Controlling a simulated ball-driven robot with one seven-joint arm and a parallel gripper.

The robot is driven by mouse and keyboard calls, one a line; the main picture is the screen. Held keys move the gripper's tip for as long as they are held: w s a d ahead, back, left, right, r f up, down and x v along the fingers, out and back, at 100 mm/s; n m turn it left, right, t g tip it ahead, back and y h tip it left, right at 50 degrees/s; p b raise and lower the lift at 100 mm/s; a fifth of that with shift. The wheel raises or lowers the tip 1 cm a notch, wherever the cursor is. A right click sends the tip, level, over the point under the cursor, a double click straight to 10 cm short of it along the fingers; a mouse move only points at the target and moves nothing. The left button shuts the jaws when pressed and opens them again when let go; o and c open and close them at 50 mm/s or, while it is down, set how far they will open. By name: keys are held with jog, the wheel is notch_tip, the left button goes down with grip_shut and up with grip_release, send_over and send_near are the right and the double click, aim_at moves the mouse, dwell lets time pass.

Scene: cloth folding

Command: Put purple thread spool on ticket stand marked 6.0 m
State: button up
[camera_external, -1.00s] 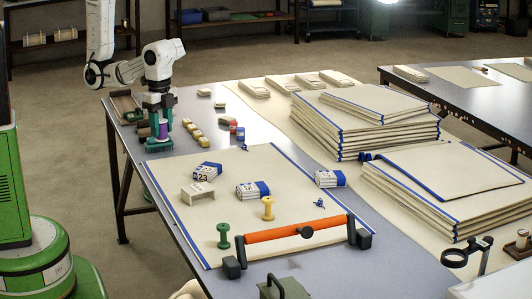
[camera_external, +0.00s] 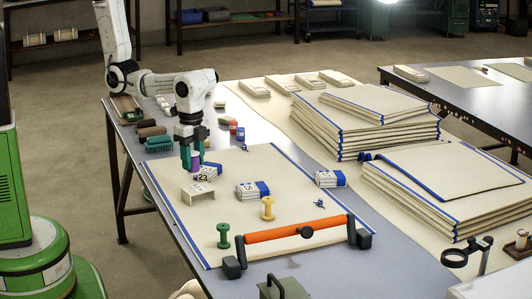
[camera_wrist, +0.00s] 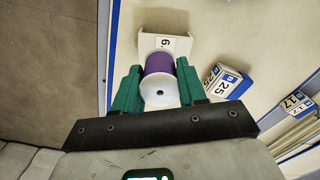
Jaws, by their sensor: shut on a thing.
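My gripper (camera_external: 191,160) has teal fingers shut on the purple thread spool (camera_external: 196,160). In the wrist view the spool (camera_wrist: 160,82) sits between the two fingers, with its white end facing the camera. The white ticket stand (camera_external: 198,192) rests on the cream cloth, just below the gripper in the outside view. In the wrist view the stand (camera_wrist: 180,44) shows beyond the spool, with part of its mark, a "6", visible and the rest hidden by the spool. The spool appears above or close to the stand; I cannot tell whether they touch.
Ticket bundles (camera_external: 252,190) lie near the stand, one (camera_external: 207,171) right behind it. A yellow spool (camera_external: 268,208) and a green spool (camera_external: 223,236) stand nearer the front. A teal brush (camera_external: 159,144) is at the left edge.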

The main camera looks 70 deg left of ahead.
aim_at(197, 171)
jog(key=shift+w+d+f, duration=0.2)
jog(key=shift+w+f, duration=0.1)
jog(key=shift+f, duration=0.15)
jog(key=shift+w+d+f, duration=0.1)
jog(key=shift+w+f, duration=0.05)
jog(key=shift+f, duration=1.6)
jog(key=shift+f, duration=0.1)
jog(key=o, duration=1)
